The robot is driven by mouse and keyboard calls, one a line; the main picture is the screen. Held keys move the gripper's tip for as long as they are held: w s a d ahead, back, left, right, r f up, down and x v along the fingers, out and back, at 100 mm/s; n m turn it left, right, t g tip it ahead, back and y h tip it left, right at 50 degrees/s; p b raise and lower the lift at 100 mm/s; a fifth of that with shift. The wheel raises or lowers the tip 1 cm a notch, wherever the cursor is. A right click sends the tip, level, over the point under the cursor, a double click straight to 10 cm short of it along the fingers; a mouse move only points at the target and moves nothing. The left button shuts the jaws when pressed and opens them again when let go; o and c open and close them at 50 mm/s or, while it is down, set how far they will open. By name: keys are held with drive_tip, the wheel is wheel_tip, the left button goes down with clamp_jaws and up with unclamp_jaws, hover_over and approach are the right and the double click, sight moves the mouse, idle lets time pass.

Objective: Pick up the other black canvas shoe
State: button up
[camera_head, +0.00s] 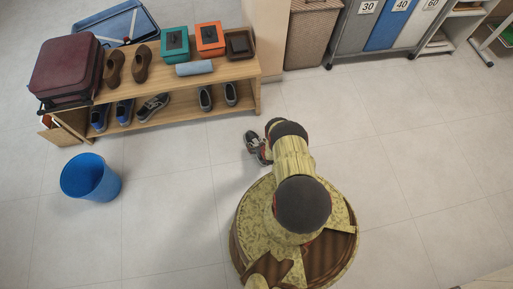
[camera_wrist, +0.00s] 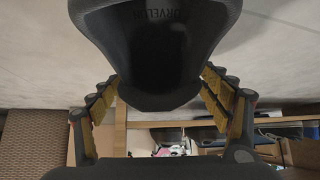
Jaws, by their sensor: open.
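A black canvas shoe (camera_head: 251,141) with a pale sole edge lies on the floor in front of the shelf in the head view, at the end of my arm. Another black canvas shoe with pale laces (camera_head: 152,107) is on the lower shelf. In the wrist view a large dark shoe (camera_wrist: 150,60), with lettering inside, fills the upper middle. My gripper (camera_wrist: 159,74) is open, with its yellow-padded fingers on either side of the shoe's near end. No grip on it shows. In the head view my arm hides most of the gripper.
The wooden shelf bench (camera_head: 190,82) holds brown shoes, boxes and a maroon case (camera_head: 68,66) on top, with several shoes below. A blue bin (camera_head: 90,178) stands to the left. A woven basket (camera_head: 311,35) stands at the back. Floor on the right is clear.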

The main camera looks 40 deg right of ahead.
drive_tip(key=shift+w, duration=0.1)
drive_tip(key=shift+c, duration=0.3)
drive_tip(key=shift+c, duration=1.2)
drive_tip(key=c, duration=1.3)
